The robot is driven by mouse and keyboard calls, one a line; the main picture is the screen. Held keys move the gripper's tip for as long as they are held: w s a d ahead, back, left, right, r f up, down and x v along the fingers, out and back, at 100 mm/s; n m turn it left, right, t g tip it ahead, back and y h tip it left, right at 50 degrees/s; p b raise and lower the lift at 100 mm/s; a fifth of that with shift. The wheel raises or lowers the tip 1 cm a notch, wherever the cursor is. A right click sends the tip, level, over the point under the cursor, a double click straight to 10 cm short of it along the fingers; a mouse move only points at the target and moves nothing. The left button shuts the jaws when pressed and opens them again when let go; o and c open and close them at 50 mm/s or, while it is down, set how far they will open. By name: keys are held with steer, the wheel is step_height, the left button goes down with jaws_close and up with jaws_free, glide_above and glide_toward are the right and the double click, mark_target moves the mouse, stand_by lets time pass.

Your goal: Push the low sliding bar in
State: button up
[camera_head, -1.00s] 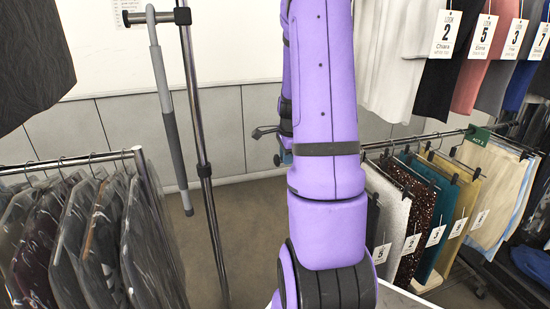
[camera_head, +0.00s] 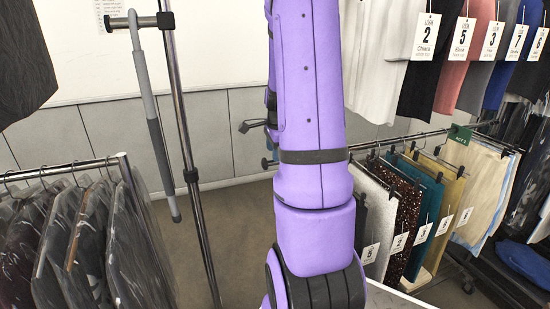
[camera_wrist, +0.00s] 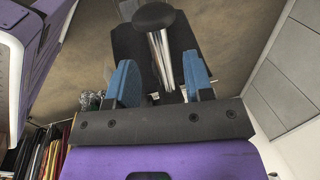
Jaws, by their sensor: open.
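The low sliding bar (camera_head: 360,147) is a thin metal rail on the right side of the head view, with garments on clip hangers. My purple arm hides its middle, and a small dark round end (camera_head: 265,162) shows left of the arm. In the wrist view a chrome bar (camera_wrist: 163,62) with a black round cap (camera_wrist: 153,16) lies in line with the gap between my blue fingers. My gripper (camera_wrist: 160,80) is open, one finger on each side of that gap. I cannot tell whether it touches the bar. In the head view my arm mostly hides the gripper.
A dark-garment rail (camera_head: 75,166) stands at left, beside an upright metal pole (camera_head: 183,130) with a hanging grey rod (camera_head: 150,115). Numbered shirts (camera_head: 385,60) hang at upper right. A grey panelled wall (camera_head: 215,130) is behind; some floor is open between the racks.

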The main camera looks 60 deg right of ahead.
step_height(320, 180, up, 7)
steer(key=s, duration=0.1)
steer(key=shift+a, duration=0.4)
steer(key=shift+s, duration=0.1)
